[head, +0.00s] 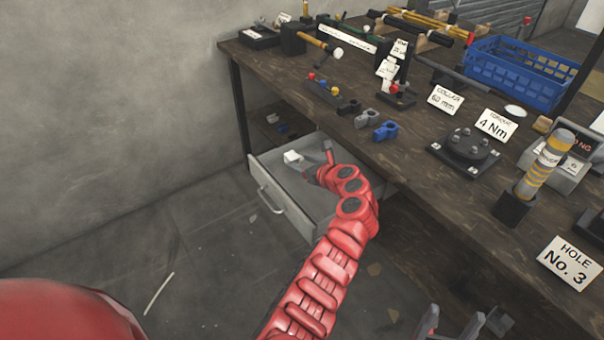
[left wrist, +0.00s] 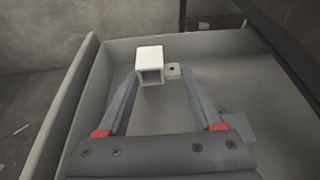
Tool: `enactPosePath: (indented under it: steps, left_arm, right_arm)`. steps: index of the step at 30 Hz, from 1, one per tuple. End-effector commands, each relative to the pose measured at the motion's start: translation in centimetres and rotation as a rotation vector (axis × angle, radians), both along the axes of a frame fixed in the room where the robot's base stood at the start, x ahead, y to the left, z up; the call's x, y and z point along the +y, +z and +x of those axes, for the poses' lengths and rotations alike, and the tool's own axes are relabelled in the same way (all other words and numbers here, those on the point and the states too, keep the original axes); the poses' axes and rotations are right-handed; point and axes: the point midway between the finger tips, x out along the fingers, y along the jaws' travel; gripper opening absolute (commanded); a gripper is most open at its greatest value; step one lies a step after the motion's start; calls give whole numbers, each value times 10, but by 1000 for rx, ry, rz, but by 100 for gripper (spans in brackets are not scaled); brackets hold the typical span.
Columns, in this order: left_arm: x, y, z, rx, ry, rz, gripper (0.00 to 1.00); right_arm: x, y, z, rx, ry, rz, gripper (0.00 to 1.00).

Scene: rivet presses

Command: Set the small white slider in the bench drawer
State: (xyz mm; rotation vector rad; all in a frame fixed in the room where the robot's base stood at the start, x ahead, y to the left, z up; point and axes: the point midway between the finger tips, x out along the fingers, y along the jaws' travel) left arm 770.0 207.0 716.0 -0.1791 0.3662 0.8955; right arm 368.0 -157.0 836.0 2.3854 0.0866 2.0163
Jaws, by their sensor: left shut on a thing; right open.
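The small white slider (head: 292,157) shows inside the open bench drawer (head: 283,208), near its back left. In the left wrist view the slider (left wrist: 149,63) is a hollow white block with a small grey tab with a hole beside it on the right. My left gripper (head: 308,161) reaches into the drawer and is shut on the slider; its fingertips (left wrist: 156,76) stand on either side of the block and tab. I cannot tell whether the slider touches the drawer floor. My right gripper (head: 450,325) is open and empty at the bottom edge of the head view.
The dark bench top (head: 420,135) above the drawer holds collars, a card reading "Collar 60 mm" (head: 445,99), a round fixture (head: 464,147) and a blue crate (head: 515,72). The bench edge runs close beside my left arm. The floor left of the drawer is mostly clear.

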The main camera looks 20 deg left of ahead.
Motion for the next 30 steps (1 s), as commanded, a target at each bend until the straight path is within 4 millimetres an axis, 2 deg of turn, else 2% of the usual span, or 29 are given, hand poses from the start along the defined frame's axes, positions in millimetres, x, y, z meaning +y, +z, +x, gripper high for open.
enactPosePath:
  steps: [9,20,21,25,30]
  left_arm:
    - [1,-35,1,0,2,0,15]
    - [1,-38,1,0,1,0,15]
    - [0,-37,1,-1,0,-1,75]
    - [0,-37,1,-1,0,-1,97]
    - [0,-37,1,-1,0,-1,97]
  right_arm:
    - [0,-16,0,0,0,0,70]
    - [0,-15,0,0,0,0,70]
    - [0,-14,0,0,0,0,70]
    - [0,-14,0,0,0,0,70]
    - [0,-14,0,0,0,0,70]
